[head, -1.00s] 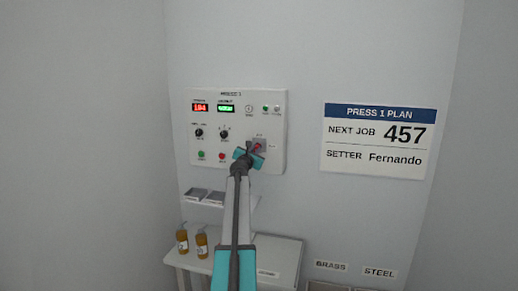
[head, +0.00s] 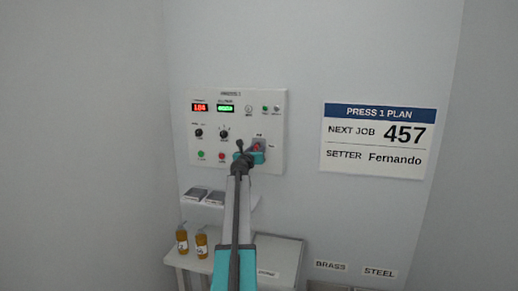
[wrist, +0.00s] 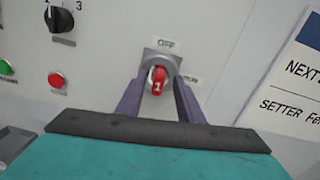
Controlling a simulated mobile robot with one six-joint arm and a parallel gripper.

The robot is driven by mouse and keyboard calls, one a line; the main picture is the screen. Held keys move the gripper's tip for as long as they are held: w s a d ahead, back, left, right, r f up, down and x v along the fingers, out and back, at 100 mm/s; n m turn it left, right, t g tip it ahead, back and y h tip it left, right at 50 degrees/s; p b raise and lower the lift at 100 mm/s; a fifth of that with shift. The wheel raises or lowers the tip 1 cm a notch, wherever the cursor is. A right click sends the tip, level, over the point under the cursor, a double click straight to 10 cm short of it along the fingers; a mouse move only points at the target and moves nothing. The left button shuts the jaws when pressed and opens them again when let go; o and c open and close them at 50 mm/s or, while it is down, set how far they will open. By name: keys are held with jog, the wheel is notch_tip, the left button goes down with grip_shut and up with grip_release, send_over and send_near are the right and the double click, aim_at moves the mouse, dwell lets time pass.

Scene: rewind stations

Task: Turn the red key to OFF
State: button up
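The red key (wrist: 158,80) is marked "1" and sits in a grey switch plate (wrist: 171,58) on the panel. It stands roughly upright in the wrist view, its top end towards the OFF label (wrist: 166,43). A RUN label (wrist: 190,77) is to the right of the plate. My gripper (wrist: 159,94) is open, with one finger on each side of the key and a visible gap at both sides. In the head view the key (head: 257,147) shows small just above my gripper (head: 258,156).
The white control panel (head: 273,105) also carries a black knob (wrist: 59,19), a green button (wrist: 6,67) and a red button (wrist: 57,79) left of the key. A plan sign (head: 378,140) hangs at right.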

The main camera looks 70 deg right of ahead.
jog(key=shift+w+a, duration=0.1)
jog(key=s+a+b, duration=0.1)
jog(key=a+b, duration=0.3)
jog(key=a, duration=0.9)
jog(key=shift+a, duration=0.3)
dwell(0.4)
dwell(0.4)
